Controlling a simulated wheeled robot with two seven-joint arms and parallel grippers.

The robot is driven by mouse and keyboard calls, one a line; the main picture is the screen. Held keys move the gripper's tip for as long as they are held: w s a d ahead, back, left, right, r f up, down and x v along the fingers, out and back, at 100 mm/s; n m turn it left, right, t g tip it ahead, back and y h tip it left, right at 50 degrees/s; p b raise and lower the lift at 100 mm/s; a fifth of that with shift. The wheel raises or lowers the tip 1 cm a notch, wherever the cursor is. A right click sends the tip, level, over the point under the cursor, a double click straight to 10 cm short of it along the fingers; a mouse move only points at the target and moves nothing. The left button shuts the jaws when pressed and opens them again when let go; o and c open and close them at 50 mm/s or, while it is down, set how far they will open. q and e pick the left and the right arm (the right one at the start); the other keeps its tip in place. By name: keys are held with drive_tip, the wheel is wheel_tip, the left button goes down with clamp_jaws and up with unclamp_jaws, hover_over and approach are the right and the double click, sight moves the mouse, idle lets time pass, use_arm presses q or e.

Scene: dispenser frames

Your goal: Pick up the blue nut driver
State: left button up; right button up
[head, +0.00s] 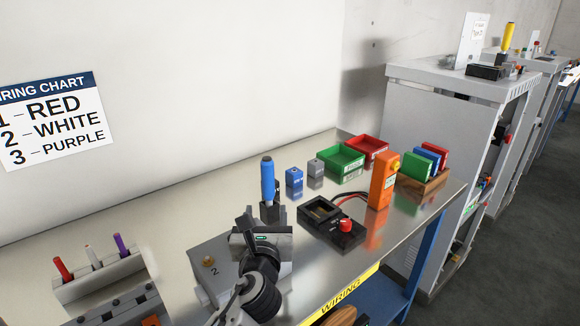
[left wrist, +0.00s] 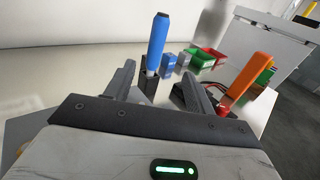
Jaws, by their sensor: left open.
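The blue nut driver (head: 268,180) stands upright with its blue handle up in a dark holder (head: 272,213) on the metal bench. In the left wrist view the blue nut driver (left wrist: 158,42) rises beyond the gap between my fingers, from its dark holder (left wrist: 149,75). My left gripper (head: 252,226) is just in front of the holder in the head view; in the left wrist view its two fingers (left wrist: 160,84) are apart with nothing between them. The lower part of the holder is hidden behind my gripper. My right gripper is not in view.
A grey box marked 2 (head: 208,262) and a rack of coloured pens (head: 98,280) are at left. Blue (head: 294,177) and grey (head: 316,168) blocks, a green bin (head: 341,165), a black meter box (head: 330,221) and an orange device (head: 383,182) stand to the right.

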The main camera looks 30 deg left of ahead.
use_arm(q)
approach(267, 177)
drive_tip(key=w, duration=0.2)
drive_tip(key=x, duration=0.2)
drive_tip(key=b+x, duration=0.1)
drive_tip(key=x, duration=0.1)
drive_tip(key=shift+s+a+f, duration=0.15)
drive_tip(key=shift+a+f, duration=0.1)
drive_tip(key=shift+a, duration=0.05)
drive_tip(key=shift+w+a, duration=0.25)
drive_tip(key=shift+w, duration=0.15)
drive_tip(key=b+x, duration=0.3)
drive_tip(key=x, duration=0.1)
drive_tip(key=shift+w+a+r, duration=0.1)
drive_tip(key=shift+w+a, duration=0.2)
drive_tip(key=shift+w, duration=0.05)
drive_tip(key=shift+r, duration=0.15)
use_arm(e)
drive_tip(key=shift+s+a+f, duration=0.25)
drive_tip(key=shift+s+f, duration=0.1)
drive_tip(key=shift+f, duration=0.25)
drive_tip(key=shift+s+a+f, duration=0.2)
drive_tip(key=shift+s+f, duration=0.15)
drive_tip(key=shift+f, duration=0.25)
use_arm(q)
drive_tip(key=shift+c, duration=0.8)
clamp_jaws()
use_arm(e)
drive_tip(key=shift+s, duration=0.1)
